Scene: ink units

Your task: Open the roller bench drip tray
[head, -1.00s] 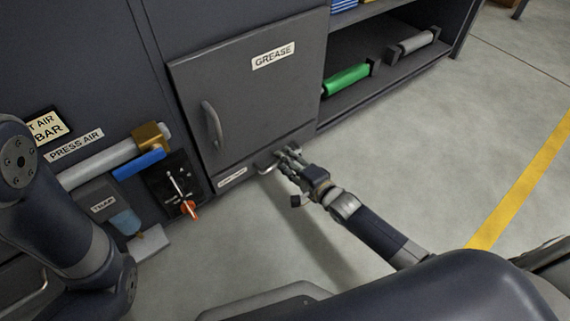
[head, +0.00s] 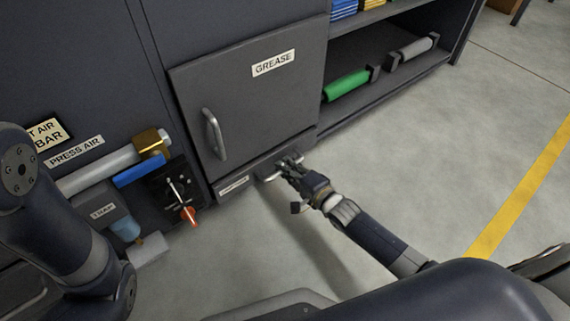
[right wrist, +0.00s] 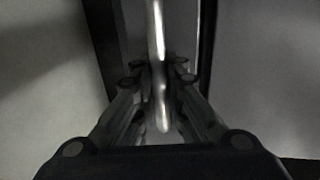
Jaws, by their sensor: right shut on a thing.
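The drip tray (head: 234,185) is the low dark drawer front under the grease cabinet, with a small white label on its left part. It looks about flush with the cabinet; I cannot make out a clear gap. Its metal bar handle (right wrist: 157,35) runs between my right fingers in the right wrist view. My right gripper (head: 289,166) is shut on this handle, low above the floor, and its fingers hide most of it in the head view. My left arm shows at the left edge of the head view; its gripper is out of the picture.
The grease cabinet door (head: 250,105) is shut above the tray. An open shelf holds a green roller (head: 346,87). The floor in front is clear.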

